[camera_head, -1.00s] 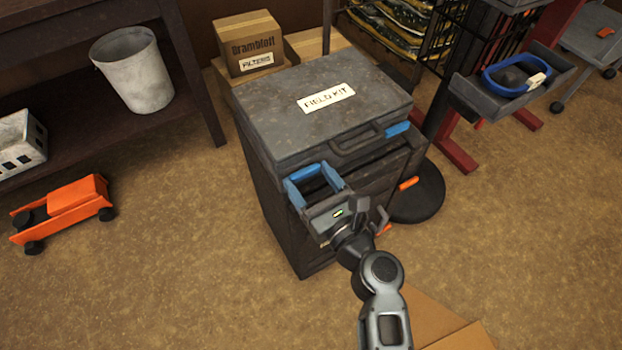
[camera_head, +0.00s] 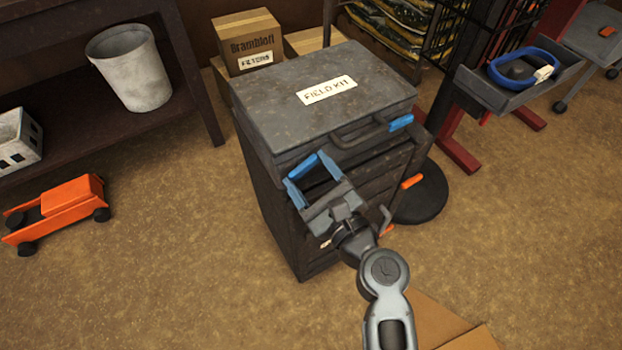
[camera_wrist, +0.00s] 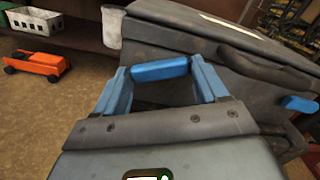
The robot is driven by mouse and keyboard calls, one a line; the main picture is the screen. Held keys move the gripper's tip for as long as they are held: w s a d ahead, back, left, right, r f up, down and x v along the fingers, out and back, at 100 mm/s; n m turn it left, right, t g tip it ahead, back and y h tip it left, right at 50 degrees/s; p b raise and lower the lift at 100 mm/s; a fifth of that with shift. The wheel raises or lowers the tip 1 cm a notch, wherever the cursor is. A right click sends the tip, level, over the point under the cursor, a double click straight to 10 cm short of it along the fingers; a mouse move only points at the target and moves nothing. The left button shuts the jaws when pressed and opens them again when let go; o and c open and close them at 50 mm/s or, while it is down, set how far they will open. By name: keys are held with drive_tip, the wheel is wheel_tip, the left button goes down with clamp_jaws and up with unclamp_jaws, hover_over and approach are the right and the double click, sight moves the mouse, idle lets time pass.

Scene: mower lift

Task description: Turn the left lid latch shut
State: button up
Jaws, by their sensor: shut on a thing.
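The grey field kit case (camera_head: 275,95) sits closed on a dark drawer cabinet. It also shows in the wrist view (camera_wrist: 180,30). The left lid latch, a blue bar, is at the front left of the case (camera_head: 303,167) and lies between my fingertips in the wrist view (camera_wrist: 160,69). My gripper (camera_head: 306,174) is shut on the latch, one blue finger at each end of it; both fingers show in the wrist view (camera_wrist: 162,80). The right lid latch (camera_head: 401,122), also blue, is apart from my gripper, right of the handle (camera_head: 360,133). The latch's mount is partly hidden.
The drawer cabinet (camera_head: 268,215) stands below the case, with orange parts (camera_head: 412,182) at its right. An orange toy-like cart (camera_head: 58,212) is on the floor at left. A red-framed stand with a grey tray (camera_head: 490,98) is at right. Open floor lies left of the cabinet.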

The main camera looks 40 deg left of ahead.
drive_tip(key=n+b, duration=0.1)
drive_tip(key=n, duration=0.1)
drive_tip(key=n+b, duration=0.2)
drive_tip(key=n, duration=0.1)
drive_tip(key=n+b, duration=0.2)
drive_tip(key=shift+f, duration=0.25)
drive_tip(key=n+b, duration=0.4)
drive_tip(key=n, duration=0.1)
drive_tip(key=shift+r+n, duration=0.15)
drive_tip(key=shift+n, duration=0.25)
drive_tip(key=o, duration=1.1)
drive_tip(key=shift+c, duration=0.2)
drive_tip(key=shift+r, duration=0.1)
drive_tip(key=v, duration=0.7)
drive_tip(key=shift+s+d+p, duration=0.15)
drive_tip(key=shift+d+p, duration=0.15)
drive_tip(key=shift+d, duration=0.05)
